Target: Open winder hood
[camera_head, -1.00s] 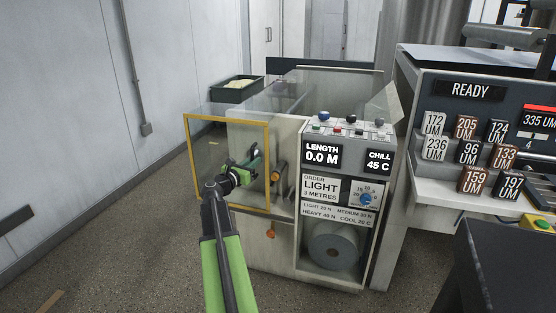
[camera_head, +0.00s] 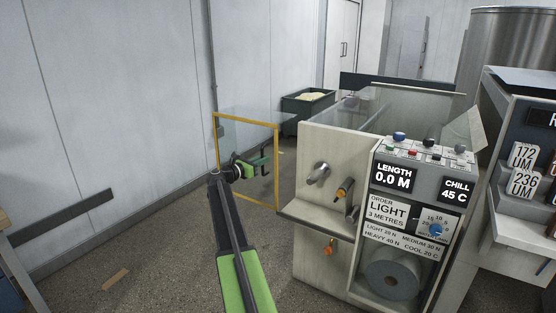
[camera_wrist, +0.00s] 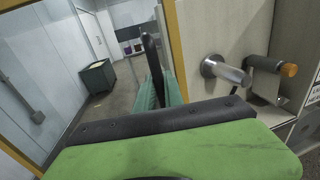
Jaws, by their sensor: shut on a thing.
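The winder hood is a clear panel with a yellow frame (camera_head: 278,165), in the head view left of the winder. It stands swung out from the winder's front, leaving the front face uncovered. My gripper (camera_head: 258,165) is at the panel, shut on the hood; the exact grip point is hard to see. In the wrist view, the yellow frame (camera_wrist: 175,45) runs beside my green and black gripper (camera_wrist: 155,92). The winder (camera_head: 325,150) shows a metal spindle (camera_head: 318,174) and an orange-tipped roller (camera_head: 346,187) in its open bay.
The control panel (camera_head: 420,165) with displays and a blue dial is right of the bay. A dark green bin (camera_head: 308,103) stands behind the hood by the wall. The floor left of the hood is mostly clear, with a small brown piece (camera_head: 115,279) lying there.

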